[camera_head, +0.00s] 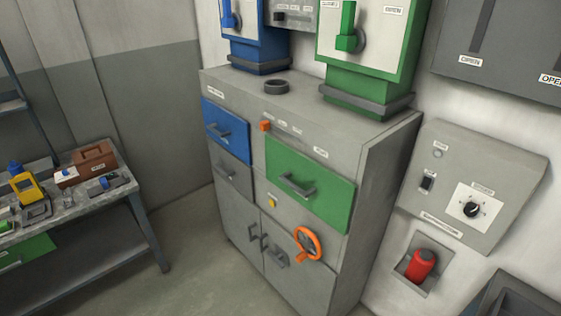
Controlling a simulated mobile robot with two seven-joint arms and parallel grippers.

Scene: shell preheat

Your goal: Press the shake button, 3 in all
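I cannot read which control is the shake button. A small yellow button-like piece (271,201) sits on the front of the grey cabinet (228,212), below the green drawer (308,184). A small orange piece (265,126) sits higher on the cabinet front, beside small labels too small to read. A grey control panel (432,168) on the right wall carries a black rocker switch (428,182) and a black rotary knob (472,209). Neither of my grippers is in view.
A blue drawer (224,131) and an orange handwheel (307,244) are on the cabinet. Blue and green lever units stand on top. A red cylinder (421,265) sits in a wall recess. A cluttered workbench (95,197) stands left. The floor between is clear.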

